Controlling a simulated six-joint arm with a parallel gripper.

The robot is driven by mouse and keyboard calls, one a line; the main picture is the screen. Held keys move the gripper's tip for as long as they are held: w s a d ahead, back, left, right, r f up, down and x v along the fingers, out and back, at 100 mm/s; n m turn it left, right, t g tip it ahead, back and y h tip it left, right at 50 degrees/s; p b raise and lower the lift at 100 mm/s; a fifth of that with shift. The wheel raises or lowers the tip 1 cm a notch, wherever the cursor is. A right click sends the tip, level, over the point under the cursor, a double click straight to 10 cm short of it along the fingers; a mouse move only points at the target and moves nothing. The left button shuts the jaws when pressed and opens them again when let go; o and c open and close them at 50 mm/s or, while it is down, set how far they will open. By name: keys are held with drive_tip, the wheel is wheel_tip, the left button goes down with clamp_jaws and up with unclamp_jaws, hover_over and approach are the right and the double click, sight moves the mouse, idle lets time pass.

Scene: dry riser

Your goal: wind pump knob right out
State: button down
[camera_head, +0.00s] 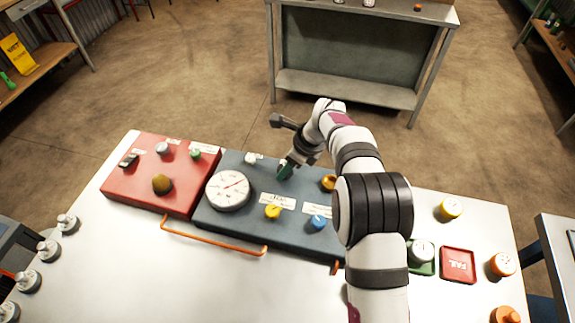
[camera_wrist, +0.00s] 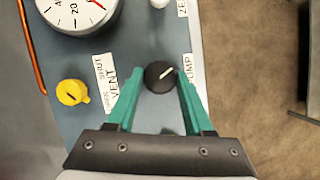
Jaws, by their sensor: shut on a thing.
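The pump knob (camera_wrist: 160,77) is a black round knob with a pale pointer line, beside a label reading "PUMP" in the wrist view. My gripper (camera_wrist: 159,82) has its two green fingers on either side of the knob, shut on it. In the head view my gripper (camera_head: 285,171) reaches down onto the far part of the blue-grey panel (camera_head: 240,222), right of the dial gauge (camera_head: 228,190). The knob is hidden behind my gripper there.
A yellow vent knob (camera_wrist: 71,92) is near the left finger. A blue knob (camera_head: 318,222) and a brass-coloured fitting (camera_head: 328,182) stand on the panel. A red panel (camera_head: 150,187) adjoins at left. An orange handle bar (camera_head: 212,240) runs along the front.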

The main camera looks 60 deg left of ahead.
drive_tip(key=shift+w+a+n+g+h, duration=0.1)
drive_tip(key=shift+n+g+h, duration=0.35)
drive_tip(key=shift+n, duration=1)
drive_tip(key=shift+w+n+g+h, duration=0.1)
drive_tip(key=shift+n+g+h, duration=0.3)
drive_tip(key=shift+n, duration=1.05)
drive_tip(key=shift+c, duration=1.4)
unclamp_jaws()
drive_tip(key=v, duration=0.7)
drive_tip(key=shift+r, duration=0.25)
